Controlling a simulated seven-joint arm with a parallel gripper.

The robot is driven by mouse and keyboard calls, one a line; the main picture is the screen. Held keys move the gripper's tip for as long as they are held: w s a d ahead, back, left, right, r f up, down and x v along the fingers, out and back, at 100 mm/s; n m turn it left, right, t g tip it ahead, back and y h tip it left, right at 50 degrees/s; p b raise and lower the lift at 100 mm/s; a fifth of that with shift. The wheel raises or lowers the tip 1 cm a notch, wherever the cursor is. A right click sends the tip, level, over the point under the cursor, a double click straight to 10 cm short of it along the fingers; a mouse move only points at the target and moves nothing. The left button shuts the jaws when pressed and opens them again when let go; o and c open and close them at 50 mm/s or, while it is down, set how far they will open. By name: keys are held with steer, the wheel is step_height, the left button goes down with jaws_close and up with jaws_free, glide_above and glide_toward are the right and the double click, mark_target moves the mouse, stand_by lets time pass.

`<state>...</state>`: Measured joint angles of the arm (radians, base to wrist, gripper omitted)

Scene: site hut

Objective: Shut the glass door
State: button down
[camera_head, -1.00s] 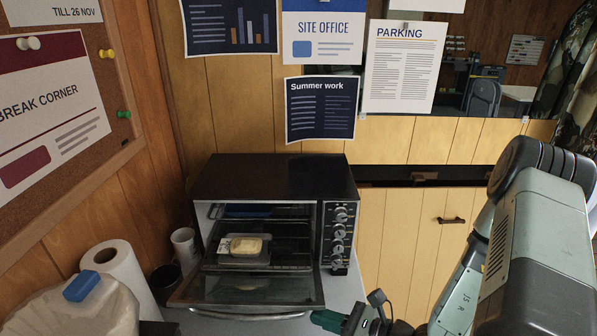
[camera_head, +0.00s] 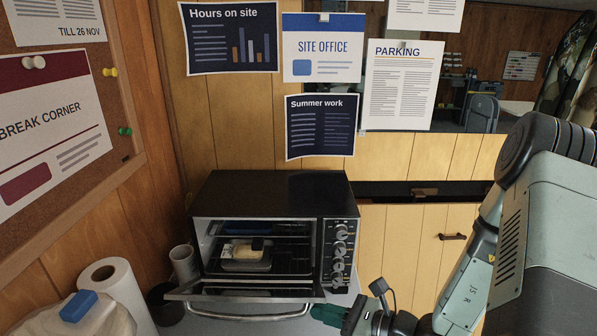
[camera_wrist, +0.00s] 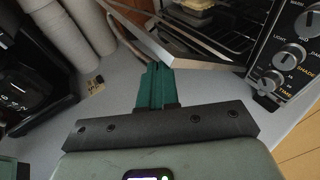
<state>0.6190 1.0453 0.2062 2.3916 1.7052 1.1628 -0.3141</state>
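The toaster oven's glass door (camera_head: 245,291) is hinged at the bottom and stands partly open, tilted outward, with its bar handle (camera_head: 250,317) toward me. In the wrist view the door (camera_wrist: 185,48) crosses the top, just beyond my fingertips. The black toaster oven (camera_head: 270,190) stands on the counter. My gripper (camera_head: 330,313) is at the door's right front corner. In the wrist view its green fingers (camera_wrist: 154,70) are together with nothing between them. The tips are close to the door's edge; I cannot tell whether they touch it.
A dish with a pale yellow block (camera_head: 246,254) sits inside the oven. The knob panel (camera_head: 340,250) is right of the door opening. White stacked cups (camera_wrist: 45,40) show in the wrist view.

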steer(key=shift+w+r, duration=0.75)
steer(key=shift+r, duration=0.3)
steer(key=shift+w+r, duration=2)
steer(key=shift+w, duration=0.35)
steer(key=shift+w+r, duration=0.55)
steer(key=shift+w, duration=0.3)
steer(key=w, duration=0.1)
steer(key=w+r, duration=0.1)
steer(key=w, duration=0.2)
steer(key=shift+r, duration=0.25)
steer(key=shift+w+r, duration=0.2)
steer(key=shift+w, duration=0.7)
